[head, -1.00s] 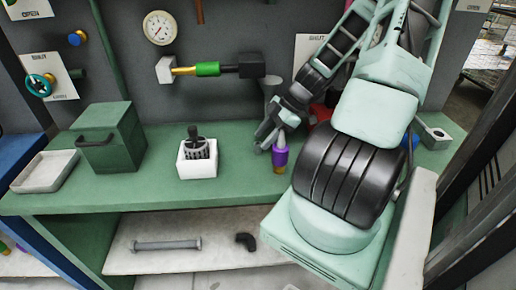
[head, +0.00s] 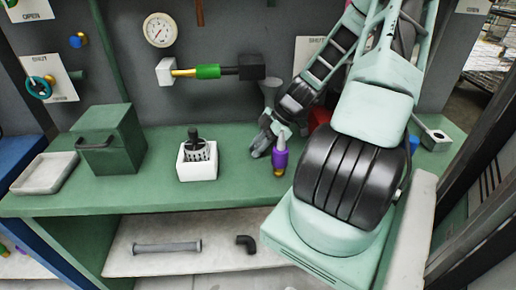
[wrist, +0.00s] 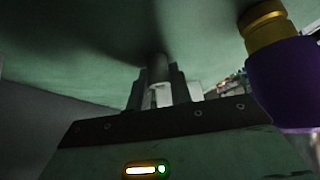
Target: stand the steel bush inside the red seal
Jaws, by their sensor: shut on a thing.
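My gripper (head: 259,148) is low over the green bench top, just left of the purple piece. In the wrist view its two fingers (wrist: 158,92) are shut on a grey cylinder, which looks like the steel bush (wrist: 160,70). The bush is upright in the picture between the fingertips, close to the green surface; I cannot tell if it touches. A red thing (head: 318,117) shows partly behind my arm; I cannot tell if it is the red seal. No red ring shows in the wrist view.
A purple piece with a brass end (head: 280,158) stands close beside my gripper, also large in the wrist view (wrist: 285,80). A white holder (head: 197,170), green box (head: 112,140) and grey tray (head: 45,173) stand further left. Bench between holder and gripper is clear.

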